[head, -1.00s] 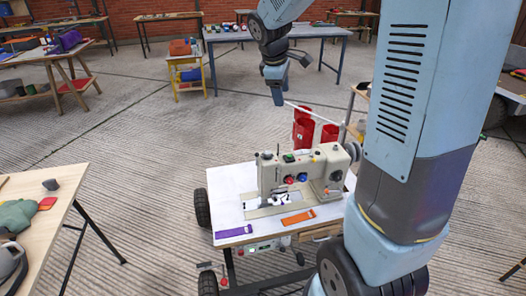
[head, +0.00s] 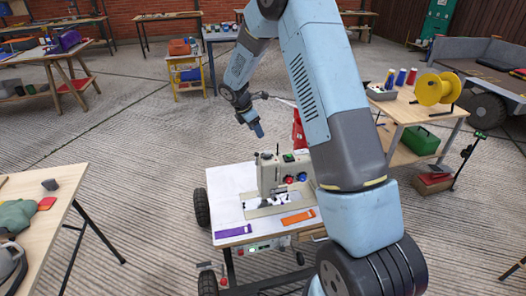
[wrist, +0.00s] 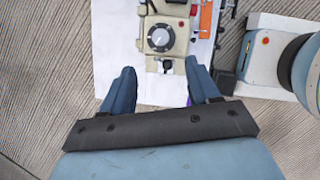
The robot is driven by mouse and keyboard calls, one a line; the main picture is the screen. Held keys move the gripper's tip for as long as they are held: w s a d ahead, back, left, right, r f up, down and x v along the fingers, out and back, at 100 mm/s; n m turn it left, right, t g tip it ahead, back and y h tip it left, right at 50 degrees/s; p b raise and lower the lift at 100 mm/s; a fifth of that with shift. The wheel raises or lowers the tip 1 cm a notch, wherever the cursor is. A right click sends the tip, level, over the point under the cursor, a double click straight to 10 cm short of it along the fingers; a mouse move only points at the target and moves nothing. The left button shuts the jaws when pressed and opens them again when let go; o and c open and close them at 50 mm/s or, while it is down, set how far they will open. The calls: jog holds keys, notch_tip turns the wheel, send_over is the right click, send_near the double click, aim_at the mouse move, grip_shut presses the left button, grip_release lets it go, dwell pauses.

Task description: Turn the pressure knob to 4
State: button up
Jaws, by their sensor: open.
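A cream sewing machine (head: 267,177) stands on a white-topped wheeled cart (head: 226,190). In the head view, my gripper (head: 258,130) hangs above and behind the machine. My arm hides the machine's right part.
On the cart lie a purple strip (head: 233,231) and an orange strip (head: 298,217). A wooden table (head: 408,108) with a yellow spool (head: 433,89) stands at right.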

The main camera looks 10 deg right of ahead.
aim_at(267, 151)
jog(key=x, duration=1.3)
jog(key=shift+d+f, duration=0.2)
jog(key=shift+f, duration=0.05)
